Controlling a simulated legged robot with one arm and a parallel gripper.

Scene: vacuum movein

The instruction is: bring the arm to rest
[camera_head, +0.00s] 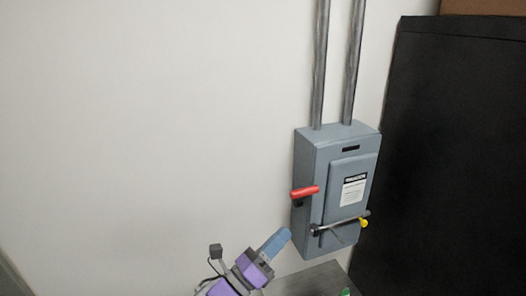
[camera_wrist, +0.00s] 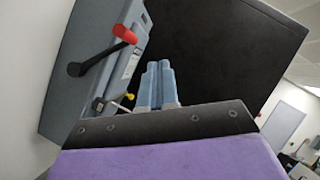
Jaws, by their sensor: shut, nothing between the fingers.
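My gripper (camera_head: 284,236) is at the bottom centre of the head view, with blue fingers and a purple body. It is shut and empty, pointing up and to the right, below and left of the grey electrical box. In the wrist view its blue fingers (camera_wrist: 155,84) lie side by side in the middle. The grey box (camera_head: 310,160) hangs on the wall and also shows at the upper left of the wrist view (camera_wrist: 75,62). Its red-ended lever (camera_head: 305,191) sticks out at the box's left side; the fingers appear apart from it.
A black cabinet (camera_head: 455,150) stands right of the box. A grey surface (camera_head: 310,282) lies below the box, with a small green item (camera_head: 345,292) at its edge. Two pipes (camera_head: 320,65) rise from the box. The white wall (camera_head: 140,120) at left is bare.

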